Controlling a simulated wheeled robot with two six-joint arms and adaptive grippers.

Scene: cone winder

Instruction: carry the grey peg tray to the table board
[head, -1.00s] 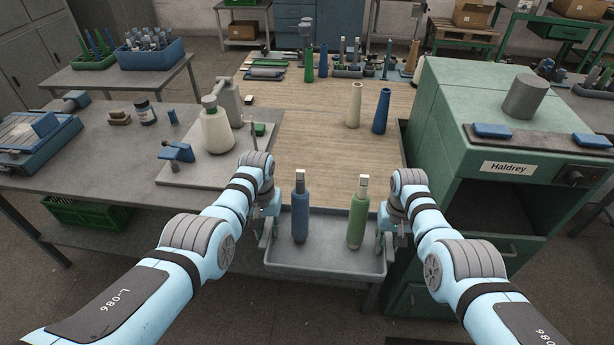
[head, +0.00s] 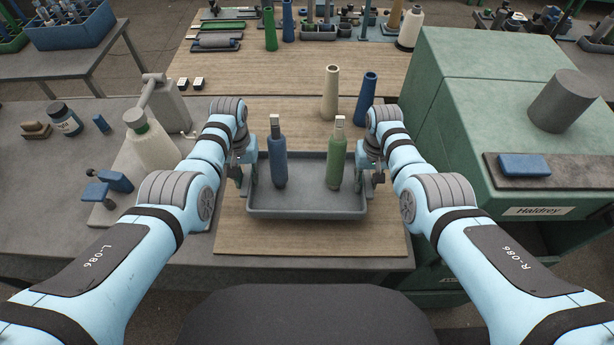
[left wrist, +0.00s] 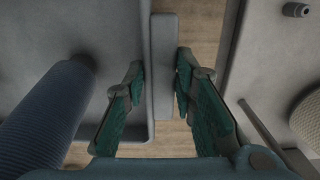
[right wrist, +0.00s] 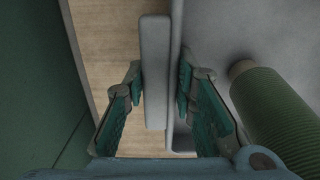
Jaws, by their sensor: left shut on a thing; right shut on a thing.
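The grey peg tray (head: 306,213) is over the wooden table board (head: 240,235), near its front edge; I cannot tell whether it touches the board. A blue bobbin (head: 278,160) and a green bobbin (head: 336,160) stand upright in it. My left gripper (head: 240,172) is at the tray's left end; the left wrist view shows its fingers (left wrist: 160,85) around the end handle. My right gripper (head: 372,172) is at the right end; the right wrist view shows its fingers (right wrist: 158,85) around that handle. Both are shut on the tray.
A cream cone (head: 330,92) and a dark blue cone (head: 366,98) stand on the board just behind the tray. The green cabinet (head: 440,120) rises close to the right arm. A yarn cone on a winder (head: 152,143) stands left.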

